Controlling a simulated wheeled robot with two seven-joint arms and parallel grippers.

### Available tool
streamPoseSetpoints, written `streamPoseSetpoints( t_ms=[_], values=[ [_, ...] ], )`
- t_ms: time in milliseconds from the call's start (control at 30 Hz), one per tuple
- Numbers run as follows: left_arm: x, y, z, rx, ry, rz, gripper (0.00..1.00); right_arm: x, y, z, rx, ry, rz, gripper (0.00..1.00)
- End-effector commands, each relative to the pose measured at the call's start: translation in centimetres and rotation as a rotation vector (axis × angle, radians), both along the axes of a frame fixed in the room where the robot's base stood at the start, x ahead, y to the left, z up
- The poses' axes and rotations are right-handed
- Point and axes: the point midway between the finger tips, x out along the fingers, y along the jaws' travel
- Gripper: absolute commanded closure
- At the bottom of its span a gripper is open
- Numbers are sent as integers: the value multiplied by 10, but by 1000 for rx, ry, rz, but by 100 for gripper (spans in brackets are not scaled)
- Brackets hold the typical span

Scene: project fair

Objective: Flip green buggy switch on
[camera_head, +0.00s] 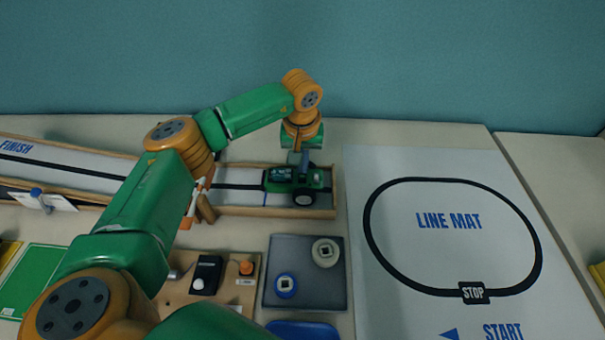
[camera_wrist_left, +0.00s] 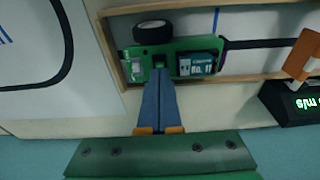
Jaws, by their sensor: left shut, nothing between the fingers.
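The green buggy (camera_head: 297,184) stands at the right end of the wooden-edged track (camera_head: 240,209) in the head view. Its black wheel (camera_head: 305,197) faces me. My left gripper (camera_head: 299,160) points down at the buggy's far side. In the left wrist view the buggy (camera_wrist_left: 185,44) shows a circuit board on top and a wheel. The left gripper's blue fingers (camera_wrist_left: 159,80) are shut with nothing between them, their tips at the buggy's edge by a small green part (camera_wrist_left: 159,62). Whether they touch it I cannot tell. The right gripper is out of view.
A line mat (camera_head: 450,222) lies to the right. A grey tray (camera_head: 305,299) with two round spools and a wooden board (camera_head: 235,262) with a black switch box sit in front. An orange gate post (camera_wrist_left: 302,55) and a dark display (camera_wrist_left: 292,103) stand beside the track.

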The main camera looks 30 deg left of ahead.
Motion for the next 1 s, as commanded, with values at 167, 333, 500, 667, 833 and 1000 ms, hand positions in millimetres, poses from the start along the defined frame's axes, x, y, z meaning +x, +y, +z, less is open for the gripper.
streamPoseSetpoints(
  t_ms=[167,333,500,667,833,1000],
  values=[
    [0,0,0,0,0,0,100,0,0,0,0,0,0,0],
    [0,0,0,0,0,0,100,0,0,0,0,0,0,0],
    [0,0,-1,0,0,0,100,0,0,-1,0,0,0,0],
    [0,0,-4,0,0,0,100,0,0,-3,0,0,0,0],
    [0,0,-7,0,0,0,100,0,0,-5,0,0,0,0],
    [0,0,-9,0,0,0,100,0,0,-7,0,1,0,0]
  ],
)
